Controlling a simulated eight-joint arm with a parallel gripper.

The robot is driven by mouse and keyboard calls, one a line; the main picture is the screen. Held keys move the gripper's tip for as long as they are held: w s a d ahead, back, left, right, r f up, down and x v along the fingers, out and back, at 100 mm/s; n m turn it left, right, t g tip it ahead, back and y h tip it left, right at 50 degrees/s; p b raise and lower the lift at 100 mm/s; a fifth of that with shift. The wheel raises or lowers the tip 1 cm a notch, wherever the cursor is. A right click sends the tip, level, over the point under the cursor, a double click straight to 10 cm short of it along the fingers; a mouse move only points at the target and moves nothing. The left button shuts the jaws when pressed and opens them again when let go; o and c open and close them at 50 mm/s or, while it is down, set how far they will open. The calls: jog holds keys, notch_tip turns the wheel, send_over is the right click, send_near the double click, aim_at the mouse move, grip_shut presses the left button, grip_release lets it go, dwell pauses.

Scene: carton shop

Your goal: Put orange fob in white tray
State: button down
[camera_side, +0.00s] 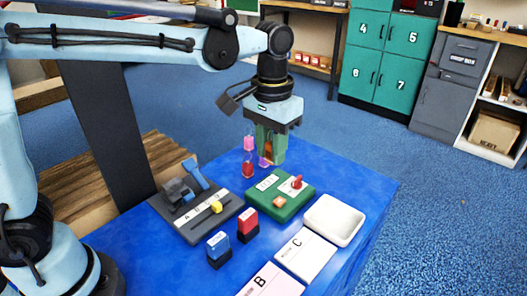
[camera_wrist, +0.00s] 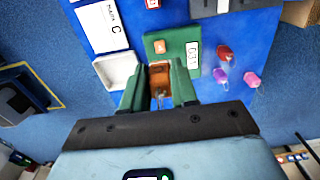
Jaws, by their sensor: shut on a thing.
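The orange fob (camera_wrist: 161,74) is between the two green fingers of my gripper (camera_wrist: 159,88) in the wrist view. My gripper is shut on it. In the side view my gripper (camera_side: 270,158) is upright above the far part of the blue table, behind the green box, and the fob (camera_side: 268,148) shows only in part between the fingers. The white tray (camera_side: 335,219) is empty and stands right of the green box, in front and to the right of my gripper. In the wrist view the tray (camera_wrist: 117,69) lies left of the fingers.
Red (camera_side: 248,168), pink (camera_side: 249,143) and purple (camera_side: 264,162) fobs are close to my gripper's left. The green box (camera_side: 285,209) has a red knob (camera_side: 297,183) and an orange button. A grey slider panel (camera_side: 190,222), two stamps and lettered cards occupy the front.

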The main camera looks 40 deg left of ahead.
jog(key=d+f, duration=0.4)
jog(key=d, duration=1.2)
send_over(326, 213)
notch_tip(326, 213, down, 7)
jog(key=shift+f, duration=2.15)
jog(key=shift+f, duration=0.1)
jog(key=c, duration=0.9)
grip_release()
